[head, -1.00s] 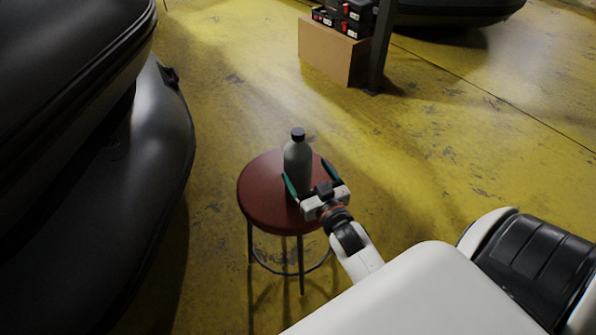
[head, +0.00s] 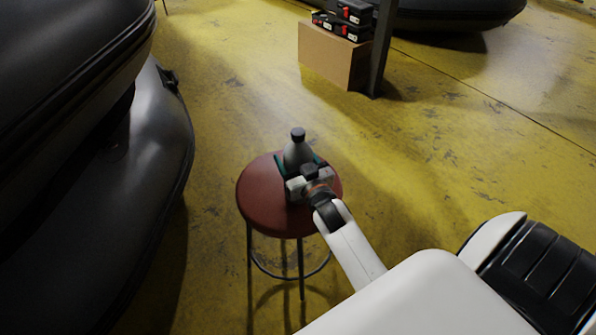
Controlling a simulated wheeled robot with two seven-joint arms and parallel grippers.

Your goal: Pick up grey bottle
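The grey bottle (head: 297,154) with a dark cap stands upright on the round red stool (head: 262,207). My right gripper (head: 299,160) is at the near side of the bottle, low down. Its teal fingers sit one on each side of the bottle and look spread apart. The gripper body hides the lower part of the bottle, so contact with the fingers is not clear. My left gripper is not in view.
Large dark inflatable boats (head: 130,190) fill the left side. A cardboard box (head: 328,57) with black and red cases (head: 345,25) stands by a dark post (head: 381,50) at the back. The yellow floor (head: 440,150) is open to the right of the stool.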

